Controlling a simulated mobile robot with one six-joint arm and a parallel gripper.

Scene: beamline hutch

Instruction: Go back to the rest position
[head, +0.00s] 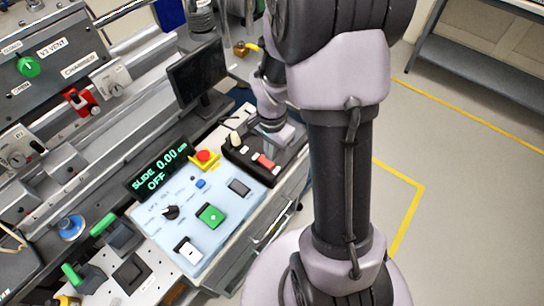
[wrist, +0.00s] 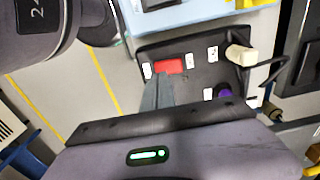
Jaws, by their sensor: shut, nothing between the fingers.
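My gripper (wrist: 160,82) is shut and empty. In the wrist view its fingertips appear just at the lower edge of a red rocker switch (wrist: 168,66) on a black box. I cannot tell whether they touch it. In the head view my gripper (head: 274,126) is low over the back of the same black box (head: 243,157), and the red switch (head: 265,161) shows in front of it. My arm reaches across the middle of the head view and hides part of the bench. No marked rest position shows.
A pale blue control panel (head: 235,190) with a green button and a red stop button (head: 204,156) stands beside the box. A dark monitor (head: 197,70) stands behind. A cream-topped lever (wrist: 241,55) rises from the box. Floor (head: 470,200) at right is clear.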

